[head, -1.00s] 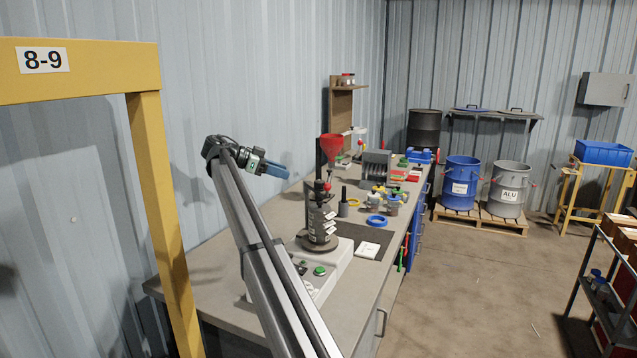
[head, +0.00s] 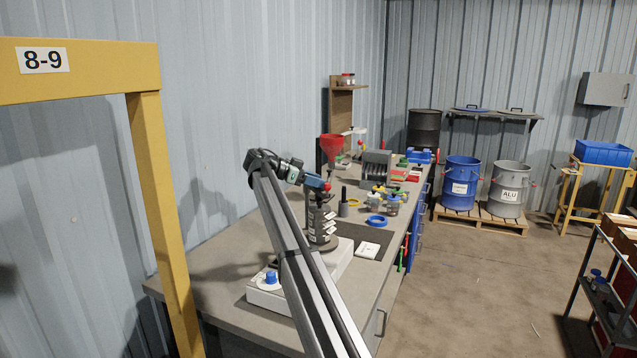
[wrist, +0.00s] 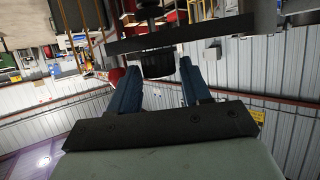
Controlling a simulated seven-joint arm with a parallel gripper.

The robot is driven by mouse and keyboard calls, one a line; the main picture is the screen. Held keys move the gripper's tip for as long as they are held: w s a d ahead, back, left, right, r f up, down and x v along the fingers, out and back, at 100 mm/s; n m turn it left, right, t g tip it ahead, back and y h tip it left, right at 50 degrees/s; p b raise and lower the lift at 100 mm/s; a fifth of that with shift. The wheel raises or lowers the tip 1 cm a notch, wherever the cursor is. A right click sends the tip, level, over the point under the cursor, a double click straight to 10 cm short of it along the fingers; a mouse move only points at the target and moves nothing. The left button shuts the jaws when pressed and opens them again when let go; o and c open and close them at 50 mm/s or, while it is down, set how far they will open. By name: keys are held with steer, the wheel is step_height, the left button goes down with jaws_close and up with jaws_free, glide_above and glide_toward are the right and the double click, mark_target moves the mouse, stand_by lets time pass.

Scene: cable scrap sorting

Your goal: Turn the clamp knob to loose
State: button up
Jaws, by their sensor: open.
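My gripper (head: 318,183) is open, with blue fingers, beside the top of the clamp stand in the head view. A small red knob (head: 327,187) shows at its fingertips. Below it is a dark grey cylinder with white labels (head: 322,222), upright on a white base (head: 343,262). In the wrist view a dark ribbed knob (wrist: 157,64) lies between or just beyond the open fingers (wrist: 158,70); contact cannot be told. A dark bar (wrist: 180,34) crosses beyond it. I cannot tell for certain which knob is the clamp knob, nor its setting.
A red funnel (head: 331,147) stands close behind my gripper. A blue knob (head: 270,278) is on the base's left. The bench's left part (head: 215,265) is clear.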

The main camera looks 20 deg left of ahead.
steer(key=shift+w+d+f, duration=0.3)
steer(key=shift+w+d, duration=0.1)
steer(key=shift+d, duration=0.05)
steer(key=c, duration=0.7)
steer(key=shift+s+d+n+t+y, duration=0.1)
steer(key=shift+n+t+y, duration=0.2)
steer(key=shift+d+n+t+y, duration=0.1)
steer(key=shift+n+t+y, duration=0.8)
steer(key=shift+n+y, duration=0.25)
steer(key=shift+n+t+y, duration=0.7)
steer(key=shift+n+y, duration=0.75)
steer(key=shift+n, duration=0.1)
